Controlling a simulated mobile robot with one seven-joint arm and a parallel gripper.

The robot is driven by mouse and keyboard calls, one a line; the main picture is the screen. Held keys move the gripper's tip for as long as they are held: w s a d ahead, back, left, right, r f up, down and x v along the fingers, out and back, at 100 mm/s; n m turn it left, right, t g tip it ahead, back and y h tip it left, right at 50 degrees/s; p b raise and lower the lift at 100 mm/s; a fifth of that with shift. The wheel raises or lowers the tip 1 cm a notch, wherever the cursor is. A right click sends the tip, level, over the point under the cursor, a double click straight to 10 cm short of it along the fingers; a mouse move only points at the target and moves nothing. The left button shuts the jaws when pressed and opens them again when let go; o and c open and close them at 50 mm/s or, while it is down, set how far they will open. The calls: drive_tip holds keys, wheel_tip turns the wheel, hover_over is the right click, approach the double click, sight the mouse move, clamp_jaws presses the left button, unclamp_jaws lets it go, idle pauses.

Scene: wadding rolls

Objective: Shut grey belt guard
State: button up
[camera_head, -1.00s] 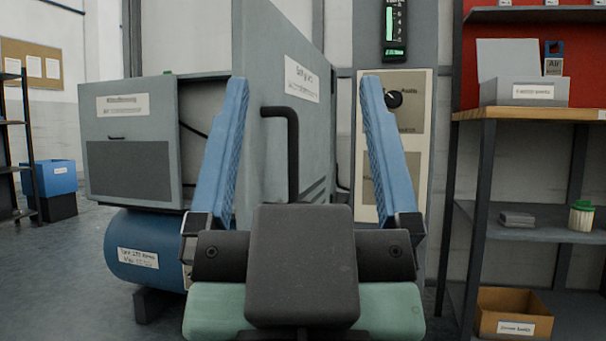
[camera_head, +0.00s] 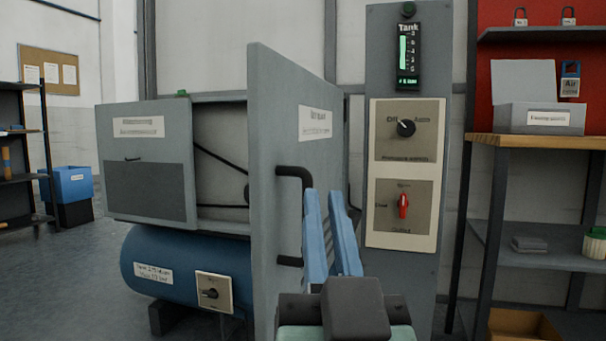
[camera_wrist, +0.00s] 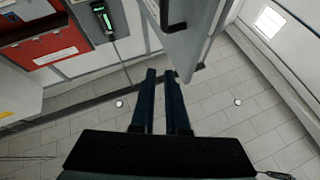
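The grey belt guard (camera_head: 266,130) is a hinged panel with a label and a black bar handle (camera_head: 296,172). It stands swung open, projecting from the compressor housing toward me, and the black belt (camera_head: 222,160) shows in the opening to its left. In the wrist view the guard (camera_wrist: 190,45) is at the top centre with its handle (camera_wrist: 170,18) beyond my fingertips. My gripper (camera_head: 325,190) is just right of the guard's handle side. Its blue fingers are close together with a narrow gap, and nothing shows between them. Whether a finger touches the guard, I cannot tell.
The blue tank (camera_head: 180,265) lies under the housing, with a small switch plate (camera_head: 214,292) on its end. A control column (camera_head: 405,270) with a dial and red knob stands behind my gripper to the right. A shelf unit (camera_head: 540,140) is at far right. Floor is clear at left.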

drive_tip(key=w+g+p, duration=0.1)
drive_tip(key=p, duration=0.1)
drive_tip(key=w+m+g+y+p, duration=0.1)
drive_tip(key=w+p, duration=0.1)
drive_tip(key=p, duration=0.1)
drive_tip(key=w+d+f+g+p, duration=0.1)
drive_tip(key=p, duration=0.1)
drive_tip(key=shift+w+d+m+g+p, duration=0.1)
drive_tip(key=shift+w+m+g+p, duration=0.2)
drive_tip(key=shift+w+m, duration=0.1)
clamp_jaws()
drive_tip(key=s+d+f+m+g+y+p, duration=0.25)
drive_tip(key=s+m+g+y+p, duration=0.55)
drive_tip(key=p, duration=2)
drive_tip(key=m+t+h, duration=0.2)
drive_tip(key=t, duration=0.1)
approach(272, 215)
drive_tip(key=w, duration=0.4)
drive_tip(key=shift+w+a+b, duration=0.2)
drive_tip(key=shift+w+a, duration=0.05)
drive_tip(key=shift+a, duration=0.3)
drive_tip(key=shift+w+a+b, duration=0.15)
drive_tip(key=shift+w+a, duration=0.05)
drive_tip(key=shift+a, duration=0.4)
drive_tip(key=shift+w+a, duration=0.1)
drive_tip(key=shift+a, duration=0.25)
drive_tip(key=shift+a, duration=0.1)
